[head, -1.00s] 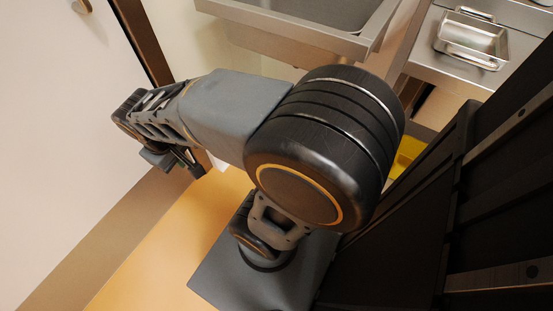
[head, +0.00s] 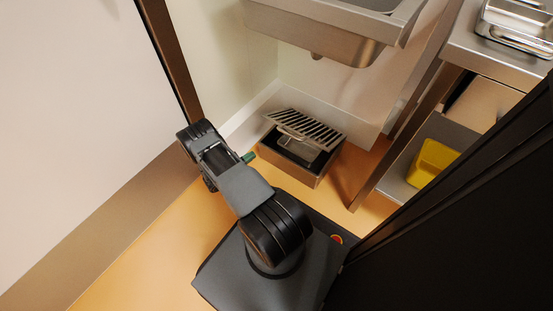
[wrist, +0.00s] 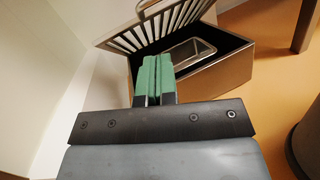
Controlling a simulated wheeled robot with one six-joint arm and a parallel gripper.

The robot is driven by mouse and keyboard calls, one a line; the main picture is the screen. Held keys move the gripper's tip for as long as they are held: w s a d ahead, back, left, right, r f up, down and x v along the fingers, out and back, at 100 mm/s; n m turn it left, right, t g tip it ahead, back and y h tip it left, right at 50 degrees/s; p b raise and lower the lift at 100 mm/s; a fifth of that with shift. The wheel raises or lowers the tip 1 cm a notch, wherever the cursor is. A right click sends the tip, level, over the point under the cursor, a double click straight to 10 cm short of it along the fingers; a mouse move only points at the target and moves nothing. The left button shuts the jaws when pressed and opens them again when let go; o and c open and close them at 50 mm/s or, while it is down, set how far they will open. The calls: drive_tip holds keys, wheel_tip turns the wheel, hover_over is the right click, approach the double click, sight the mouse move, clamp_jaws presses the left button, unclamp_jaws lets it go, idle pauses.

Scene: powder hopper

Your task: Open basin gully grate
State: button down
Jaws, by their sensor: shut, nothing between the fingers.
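The gully is a metal box (head: 287,168) on the floor below the basin, also in the wrist view (wrist: 222,75). Its slatted grate (head: 306,128) is tilted up at the back, so the dark inside shows. In the wrist view the grate (wrist: 165,25) slants up behind the opening, with a metal loop (wrist: 150,8) at its upper edge. A metal-rimmed insert (wrist: 190,52) sits inside the box. My gripper (head: 248,157) is left of the box, its green fingertips (wrist: 158,62) shut and empty. Whether they touch the box or grate is unclear.
The steel basin (head: 330,38) hangs above and behind the gully. A shelf unit with a yellow item (head: 430,163) stands to the right, with a metal tray (head: 515,25) on top. A wall is close at the left. Orange floor (head: 150,265) is clear at the front left.

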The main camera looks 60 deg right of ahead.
drive_tip(key=s+f+n+t+h+b, duration=0.1)
drive_tip(key=s+f+n+t+h, duration=0.35)
drive_tip(key=f, duration=0.75)
drive_tip(key=s+d+r+n+t+y+b, duration=0.1)
drive_tip(key=d+r, duration=0.4)
drive_tip(key=d, duration=0.5)
drive_tip(key=shift+s+d+r+n+t+y+b, duration=0.15)
drive_tip(key=shift+s+r+n+t+y+b, duration=0.25)
drive_tip(key=shift+b, duration=0.3)
